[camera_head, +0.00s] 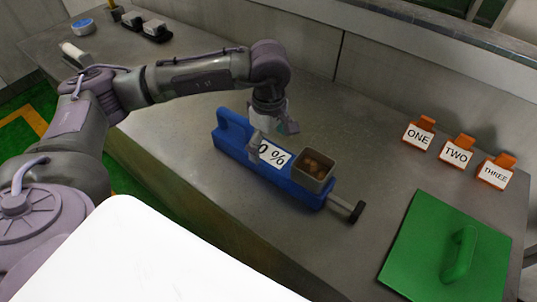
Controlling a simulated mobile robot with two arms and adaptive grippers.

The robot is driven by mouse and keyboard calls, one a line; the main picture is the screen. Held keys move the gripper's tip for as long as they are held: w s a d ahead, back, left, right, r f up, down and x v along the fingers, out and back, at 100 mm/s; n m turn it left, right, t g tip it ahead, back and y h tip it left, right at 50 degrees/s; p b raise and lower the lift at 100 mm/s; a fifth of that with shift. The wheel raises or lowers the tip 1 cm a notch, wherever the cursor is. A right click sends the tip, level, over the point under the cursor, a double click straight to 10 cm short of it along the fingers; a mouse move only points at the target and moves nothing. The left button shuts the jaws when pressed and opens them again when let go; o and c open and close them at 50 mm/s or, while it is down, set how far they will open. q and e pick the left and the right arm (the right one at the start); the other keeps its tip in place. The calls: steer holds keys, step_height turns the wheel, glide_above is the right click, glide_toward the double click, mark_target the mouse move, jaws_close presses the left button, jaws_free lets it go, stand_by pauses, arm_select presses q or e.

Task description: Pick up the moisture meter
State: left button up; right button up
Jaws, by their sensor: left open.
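The moisture meter (230,141) is a long blue device lying on the grey bench. It has a raised blue handle at its left end, a white label reading "0 %" partly covered by my gripper, and a dark knob on a rod at its right end. A small square metal cup (314,172) with brown pieces in it sits on its right part. My left gripper (272,140) is open and points down over the middle of the meter, by the label. I cannot tell whether its fingers touch the meter. My right gripper is not in view.
Orange holders with cards ONE (417,135), TWO (456,152) and THREE (495,172) stand at the right. A green plate with a handle (460,255) lies at the front right. Small items, including blue tape (82,27), are at the far left. The bench behind the meter is clear.

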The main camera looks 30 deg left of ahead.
mark_target(269, 152)
arm_select(q)
steer(key=shift+f+p, duration=0.3)
steer(key=shift+f, duration=1.45)
steer(key=c, duration=1.6)
steer(key=shift+r, duration=0.1)
steer(key=shift+c, duration=1.1)
